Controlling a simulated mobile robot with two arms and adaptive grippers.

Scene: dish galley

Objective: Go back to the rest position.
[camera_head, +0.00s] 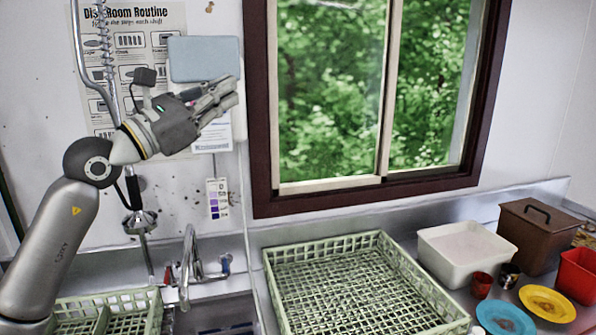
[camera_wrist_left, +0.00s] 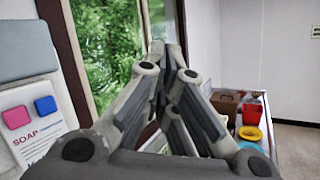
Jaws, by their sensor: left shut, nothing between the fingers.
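My left gripper (camera_head: 226,97) is raised in front of the back wall, left of the window, with its fingers pointing right. It is shut and empty. In the left wrist view its fingers (camera_wrist_left: 165,60) come together ahead, with the window behind them. My left arm comes up from the lower left in the head view. My right gripper does not show in either view.
Below stand a green dish rack (camera_head: 345,290), a faucet (camera_head: 190,265), a white tub (camera_head: 463,250), a brown lidded box (camera_head: 537,235), a blue plate (camera_head: 506,319), a yellow plate (camera_head: 547,303) and a red container (camera_head: 578,275). A blue-grey dispenser (camera_head: 203,59) is right behind the gripper.

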